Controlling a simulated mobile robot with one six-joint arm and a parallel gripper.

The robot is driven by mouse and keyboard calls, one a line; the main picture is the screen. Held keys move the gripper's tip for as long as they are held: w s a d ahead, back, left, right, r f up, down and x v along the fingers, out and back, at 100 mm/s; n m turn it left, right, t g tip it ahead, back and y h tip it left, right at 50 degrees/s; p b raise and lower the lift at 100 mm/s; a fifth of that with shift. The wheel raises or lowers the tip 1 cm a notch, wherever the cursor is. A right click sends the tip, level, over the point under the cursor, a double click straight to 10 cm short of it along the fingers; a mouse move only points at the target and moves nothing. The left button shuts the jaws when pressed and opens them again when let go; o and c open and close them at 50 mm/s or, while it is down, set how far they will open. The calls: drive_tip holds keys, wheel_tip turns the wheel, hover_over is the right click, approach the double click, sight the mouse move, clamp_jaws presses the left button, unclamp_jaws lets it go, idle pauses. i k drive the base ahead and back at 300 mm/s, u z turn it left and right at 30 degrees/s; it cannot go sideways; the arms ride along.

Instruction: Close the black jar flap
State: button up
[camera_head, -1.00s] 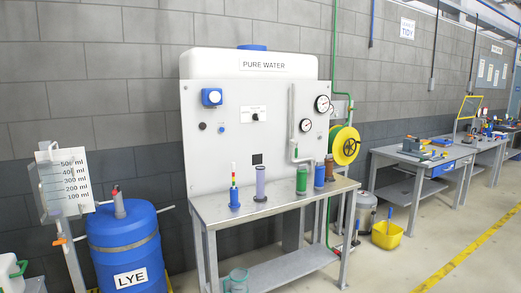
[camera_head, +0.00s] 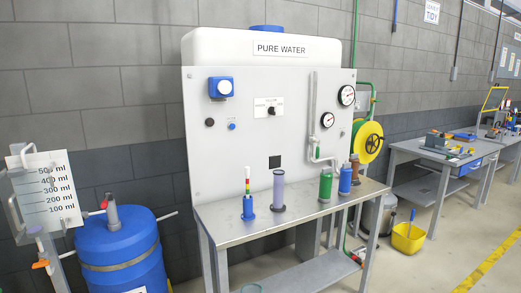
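Several coloured cylinders stand upright on the grey bench: a purple-grey one (camera_head: 279,190), a green one (camera_head: 326,184), a blue one (camera_head: 345,180) and a brown one (camera_head: 355,169). A thin post with red, yellow and green bands on a blue base (camera_head: 248,206) stands left of them. My gripper is not in view.
The grey bench (camera_head: 222,231) stands before the white panel (camera_head: 245,146) of the pure water tank (camera_head: 218,48). A blue drum (camera_head: 117,241) and a white scale board (camera_head: 48,190) stand left.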

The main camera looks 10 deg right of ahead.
sight(275, 162)
drive_tip(key=u, duration=0.25)
drive_tip(key=i, duration=0.65)
drive_tip(key=u, duration=0.95)
drive_tip(key=i, duration=0.6)
drive_tip(key=u, duration=0.35)
